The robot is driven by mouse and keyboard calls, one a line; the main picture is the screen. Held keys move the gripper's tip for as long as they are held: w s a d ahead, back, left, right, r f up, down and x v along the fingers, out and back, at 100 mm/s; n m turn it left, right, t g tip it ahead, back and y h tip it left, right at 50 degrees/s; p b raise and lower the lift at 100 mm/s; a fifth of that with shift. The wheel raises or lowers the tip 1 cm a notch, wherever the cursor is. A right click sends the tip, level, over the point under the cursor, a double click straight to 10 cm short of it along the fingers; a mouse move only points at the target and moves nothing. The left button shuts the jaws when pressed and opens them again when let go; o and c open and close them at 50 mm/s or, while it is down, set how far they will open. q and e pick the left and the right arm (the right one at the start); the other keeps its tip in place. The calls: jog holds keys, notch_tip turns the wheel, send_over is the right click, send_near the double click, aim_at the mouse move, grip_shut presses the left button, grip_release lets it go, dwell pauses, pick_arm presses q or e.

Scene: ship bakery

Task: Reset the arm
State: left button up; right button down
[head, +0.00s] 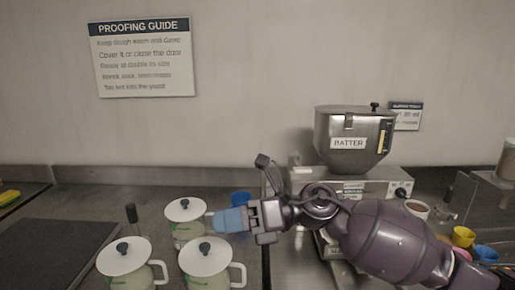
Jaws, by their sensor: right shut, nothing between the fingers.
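My right arm comes in from the right, and my right gripper (228,220) points left across the middle of the counter. Its blue fingertips are together with nothing between them. In the picture they overlap the right side of a white-lidded pot (185,210); I cannot tell whether they touch it. My left gripper is not in view.
Two more lidded pots (122,257) (208,256) stand in front. A blue cup (241,198) is behind my gripper. A metal batter dispenser (352,140) stands behind my arm. Coloured cups (463,236) sit at right. A dark mat (55,250) lies at left.

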jog(key=w+d+f+m+t+h, duration=0.2)
jog(key=d+m+t, duration=0.4)
jog(key=m+t, duration=0.55)
jog(key=w+d+f+m+t+h, duration=0.15)
jog(key=d+m+t, duration=0.35)
jog(key=m+t, duration=0.7)
jog(key=s+d+f+m+g+h, duration=0.3)
jog(key=d+f+m+g+h, duration=0.1)
jog(key=d+f+m+h, duration=0.95)
jog(key=s+d+f+m+g, duration=0.3)
jog(key=s+f+m+g, duration=0.15)
jog(key=s, duration=0.45)
jog(key=s+d+f+m+g, duration=0.3)
jog(key=s+f+g, duration=0.15)
jog(key=s, duration=0.35)
jog(key=s+d+f+m+g, duration=0.3)
jog(key=s+f+m+g, duration=0.15)
jog(key=s, duration=0.45)
jog(key=w+f+n+t, duration=0.1)
jog(key=w+f+t, duration=0.7)
jog(key=f, duration=0.2)
jog(key=shift+a+f+t, duration=0.15)
jog(key=shift+a+t, duration=0.1)
jog(key=shift+t, duration=0.05)
